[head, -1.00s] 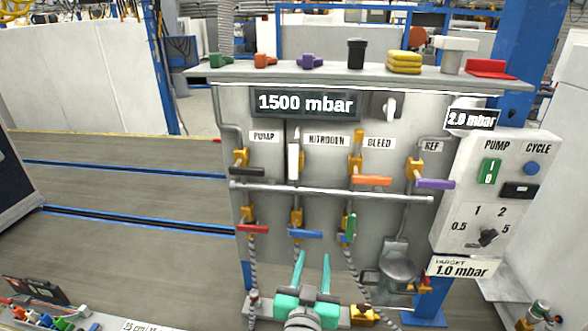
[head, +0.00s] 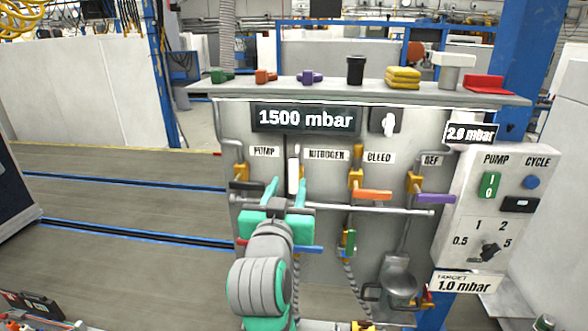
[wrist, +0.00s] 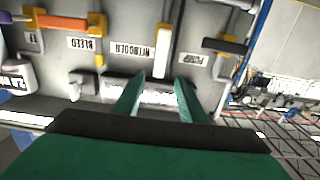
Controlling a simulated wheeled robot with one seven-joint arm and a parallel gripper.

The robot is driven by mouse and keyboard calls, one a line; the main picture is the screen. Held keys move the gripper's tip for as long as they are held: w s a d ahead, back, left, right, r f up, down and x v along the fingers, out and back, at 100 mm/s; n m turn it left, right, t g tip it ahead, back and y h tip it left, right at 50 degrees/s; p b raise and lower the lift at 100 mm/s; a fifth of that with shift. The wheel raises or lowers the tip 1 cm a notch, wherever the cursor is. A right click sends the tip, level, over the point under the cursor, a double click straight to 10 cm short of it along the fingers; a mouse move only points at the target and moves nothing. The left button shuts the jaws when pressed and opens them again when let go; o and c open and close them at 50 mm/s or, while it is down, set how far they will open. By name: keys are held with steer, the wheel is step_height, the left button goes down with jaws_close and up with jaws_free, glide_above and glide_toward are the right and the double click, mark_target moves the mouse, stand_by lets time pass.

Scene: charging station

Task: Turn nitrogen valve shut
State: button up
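The nitrogen valve has a white lever (head: 294,174) that stands upright beside the NITROGEN label (head: 326,155). In the wrist view, which is upside down, the white lever (wrist: 163,48) and its yellow body (wrist: 163,27) show beyond the fingertips. My gripper (head: 286,189) has two green fingers, apart and empty, just in front of the panel at the lever's lower end. In the wrist view my gripper (wrist: 161,82) is open, with the lever lined up roughly with the gap. The fingers look clear of the lever. The lower part of the valve is hidden in the head view.
A black pump lever (head: 246,185) is on the left, and an orange bleed lever (head: 372,194) and purple REF lever (head: 435,198) are on the right. A horizontal rail (head: 385,210) crosses the panel below them. A display (head: 305,118) reads 1500 mbar.

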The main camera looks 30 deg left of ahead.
mark_target(294, 170)
steer(key=x, duration=0.9)
steer(key=shift+w+a, duration=0.15)
steer(key=shift+w, duration=0.15)
steer(key=shift+c, duration=0.4)
jaws_close()
